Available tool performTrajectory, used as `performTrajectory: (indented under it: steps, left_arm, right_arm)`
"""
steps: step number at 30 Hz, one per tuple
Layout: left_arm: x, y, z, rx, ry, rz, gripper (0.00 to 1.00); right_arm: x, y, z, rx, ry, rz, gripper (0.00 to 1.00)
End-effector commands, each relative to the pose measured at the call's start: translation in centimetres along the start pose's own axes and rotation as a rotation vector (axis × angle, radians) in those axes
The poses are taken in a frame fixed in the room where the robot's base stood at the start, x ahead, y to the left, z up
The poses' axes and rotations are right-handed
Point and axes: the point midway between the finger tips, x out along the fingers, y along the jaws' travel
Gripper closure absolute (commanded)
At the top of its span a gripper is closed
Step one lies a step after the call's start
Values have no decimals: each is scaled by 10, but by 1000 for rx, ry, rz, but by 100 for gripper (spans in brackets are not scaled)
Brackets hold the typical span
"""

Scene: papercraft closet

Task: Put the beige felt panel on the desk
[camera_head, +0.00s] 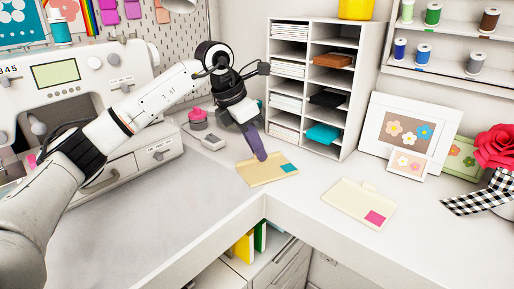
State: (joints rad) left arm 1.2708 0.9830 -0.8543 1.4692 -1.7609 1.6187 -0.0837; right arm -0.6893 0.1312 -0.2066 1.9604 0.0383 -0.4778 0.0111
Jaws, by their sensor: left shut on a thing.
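A beige felt panel (262,172) with a teal square at one corner is at the back of the white desk (330,182), in front of the shelf unit. My left gripper (260,156) reaches down from above, with its fingertips shut on the panel's far edge. The panel is flat or nearly flat, low over the desk. I cannot tell whether it touches the surface. A second beige panel (352,198) with a pink square lies on the desk to the right. My right gripper is not in view.
A white sorter (318,88) with paper and colored stacks stands behind. Framed flower pictures (408,132) and a red flower (497,148) are at right. The front right desk is clear.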

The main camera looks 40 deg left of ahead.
Motion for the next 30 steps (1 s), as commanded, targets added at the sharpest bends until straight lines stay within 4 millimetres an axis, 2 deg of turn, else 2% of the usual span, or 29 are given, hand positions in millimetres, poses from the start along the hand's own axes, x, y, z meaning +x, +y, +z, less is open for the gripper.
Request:
performTrajectory:
  steps: [8,9,11,12,23,26,30]
  left_arm:
    - [2,0,0,0,-1,1,100]
    - [1,0,0,0,-2,1,83]
    - [1,0,0,0,-2,1,73]
    - [1,0,0,0,-2,1,71]
    - [-6,0,1,0,-3,1,71]
    - [-20,1,2,0,-5,2,71]
    - [-50,1,2,0,-6,3,71]
  right_arm:
    - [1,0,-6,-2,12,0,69]
    - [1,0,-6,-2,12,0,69]
    - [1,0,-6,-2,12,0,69]
    - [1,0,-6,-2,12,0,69]
    - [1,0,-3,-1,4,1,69]
    - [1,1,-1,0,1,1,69]
    - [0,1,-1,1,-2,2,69]
